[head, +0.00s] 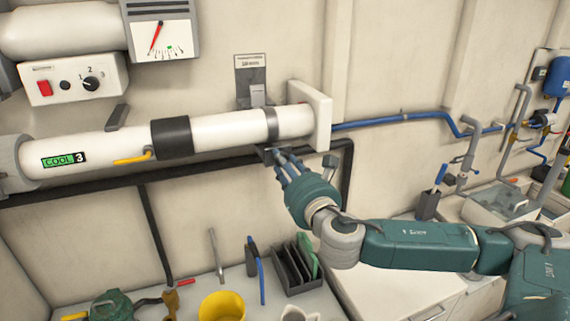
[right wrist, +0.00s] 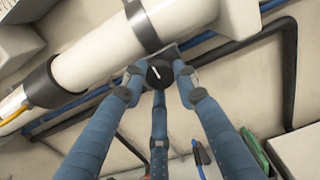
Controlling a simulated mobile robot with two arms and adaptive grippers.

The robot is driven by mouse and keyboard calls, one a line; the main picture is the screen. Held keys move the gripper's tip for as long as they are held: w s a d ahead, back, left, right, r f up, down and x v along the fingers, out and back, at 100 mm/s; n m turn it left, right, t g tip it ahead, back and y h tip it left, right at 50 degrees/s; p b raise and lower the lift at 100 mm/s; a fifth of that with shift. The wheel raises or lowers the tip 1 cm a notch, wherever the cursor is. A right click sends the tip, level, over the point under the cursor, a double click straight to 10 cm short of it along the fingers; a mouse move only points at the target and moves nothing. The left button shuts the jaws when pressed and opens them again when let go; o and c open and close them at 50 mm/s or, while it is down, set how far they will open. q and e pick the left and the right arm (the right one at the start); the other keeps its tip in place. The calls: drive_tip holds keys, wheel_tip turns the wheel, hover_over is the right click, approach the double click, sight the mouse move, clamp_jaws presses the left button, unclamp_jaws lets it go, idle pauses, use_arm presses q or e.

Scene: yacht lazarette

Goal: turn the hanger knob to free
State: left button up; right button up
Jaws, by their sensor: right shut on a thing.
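The hanger knob (right wrist: 159,73) is a small round black knob with a white pointer line, seen nearly face-on in the right wrist view under the white pipe's band. Its pointer leans slightly left of upright in that view. My right gripper (head: 279,157) reaches up to the underside of the pipe, its blue fingers around the knob. In the right wrist view the fingertips sit at the left, right and below the knob, shut on it. In the head view the fingers hide the knob. My left gripper is in neither view.
The white pipe (head: 215,128) runs along the wall, with a grey hanger band (head: 271,125) and a "COOL 3" label (head: 64,159). A dark rail (head: 100,180) passes below it. A yellow cup (head: 222,306) and a dark rack (head: 290,270) stand on the bench.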

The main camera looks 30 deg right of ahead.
drive_tip(key=shift+a+f, duration=0.1)
drive_tip(key=shift+f, duration=0.45)
drive_tip(key=o, duration=1.1)
drive_tip(key=shift+s, duration=0.1)
drive_tip(key=shift+o, duration=0.2)
drive_tip(key=shift+r, duration=0.15)
drive_tip(key=shift+r, duration=0.1)
drive_tip(key=v, duration=0.7)
drive_tip(key=shift+s, duration=0.2)
